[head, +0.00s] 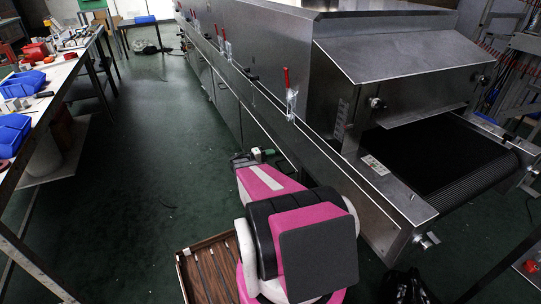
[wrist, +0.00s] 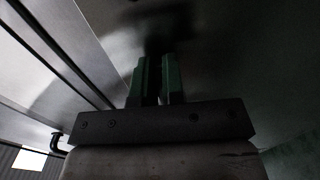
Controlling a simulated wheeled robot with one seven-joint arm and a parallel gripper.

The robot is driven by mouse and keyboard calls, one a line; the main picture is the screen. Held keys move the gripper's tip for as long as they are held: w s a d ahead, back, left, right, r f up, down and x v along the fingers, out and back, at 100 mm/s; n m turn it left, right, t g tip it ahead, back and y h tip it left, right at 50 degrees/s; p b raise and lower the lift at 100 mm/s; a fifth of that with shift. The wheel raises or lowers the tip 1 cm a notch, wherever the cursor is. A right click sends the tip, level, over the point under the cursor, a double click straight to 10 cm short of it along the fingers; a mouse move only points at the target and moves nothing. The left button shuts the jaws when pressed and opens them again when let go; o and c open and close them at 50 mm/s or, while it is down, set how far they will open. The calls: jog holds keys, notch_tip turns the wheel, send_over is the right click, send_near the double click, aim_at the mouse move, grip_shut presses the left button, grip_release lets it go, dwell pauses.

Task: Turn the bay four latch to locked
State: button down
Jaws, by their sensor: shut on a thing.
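My gripper (head: 262,153) is low against the side of the long steel dryer (head: 330,165), below its long ledge. In the wrist view its two green fingers (wrist: 158,80) stand close together, with a narrow dark strip between them, in front of a grey metal panel (wrist: 240,60). They are shut on a dark part there, apparently the bay four latch; it is mostly hidden by the fingers and in shadow. Its locked or unlocked position cannot be made out, and no bay label is readable.
Several red-handled clamps (head: 287,80) line the dryer's ledge. The black conveyor belt (head: 440,155) comes out at the right. A black hooked handle (wrist: 57,142) shows at the lower left in the wrist view. A workbench (head: 55,85) with blue bins stands left; the green floor between is clear.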

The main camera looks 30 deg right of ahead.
dwell(0.4)
jog(key=c, duration=1.2)
grip_release()
jog(key=a, duration=1.1)
jog(key=shift+w, duration=0.25)
